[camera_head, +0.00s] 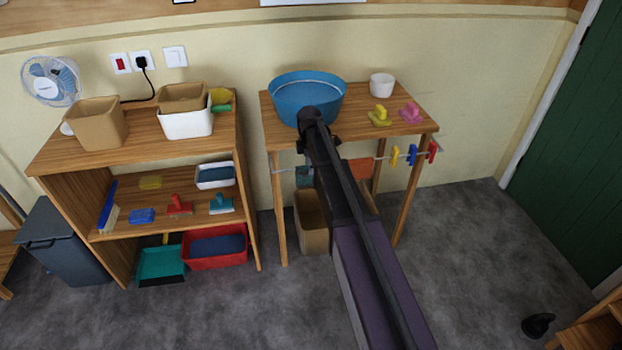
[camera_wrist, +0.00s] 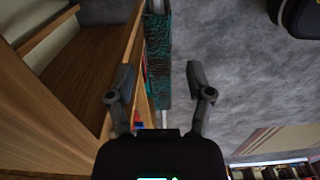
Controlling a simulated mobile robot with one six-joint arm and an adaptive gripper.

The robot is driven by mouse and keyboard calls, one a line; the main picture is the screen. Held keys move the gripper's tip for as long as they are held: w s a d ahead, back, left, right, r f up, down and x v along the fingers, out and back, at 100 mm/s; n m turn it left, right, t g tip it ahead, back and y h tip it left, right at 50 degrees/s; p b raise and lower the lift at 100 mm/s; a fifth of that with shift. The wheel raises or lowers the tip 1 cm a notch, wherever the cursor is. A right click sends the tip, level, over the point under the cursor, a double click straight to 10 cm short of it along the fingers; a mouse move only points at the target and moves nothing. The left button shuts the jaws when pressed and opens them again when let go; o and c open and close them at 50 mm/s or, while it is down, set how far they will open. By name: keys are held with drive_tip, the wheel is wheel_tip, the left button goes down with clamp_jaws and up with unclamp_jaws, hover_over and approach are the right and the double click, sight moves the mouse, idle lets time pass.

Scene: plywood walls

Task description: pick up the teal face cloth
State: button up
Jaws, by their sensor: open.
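The teal face cloth (camera_head: 304,177) hangs from a line along the front of the right-hand table, partly hidden behind my arm. In the wrist view the cloth (camera_wrist: 158,60) shows as a narrow dark teal patterned strip, seen nearly edge-on. My gripper (camera_wrist: 158,80) is open, with one finger to each side of the strip in the picture. Nothing is held. I cannot tell how far the fingertips are from the cloth. In the head view my arm hides most of the gripper.
An orange cloth (camera_head: 360,168) and yellow, blue and red pegs (camera_head: 412,155) are on the same line. The table (camera_head: 268,110) bears a blue basin (camera_head: 290,95), a white pot (camera_head: 382,85) and yellow and pink items. A cardboard box (camera_head: 312,225) stands beneath. Shelves stand left.

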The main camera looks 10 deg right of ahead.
drive_tip(key=shift+f+b, duration=1.25)
drive_tip(key=shift+f, duration=0.35)
clamp_jaws()
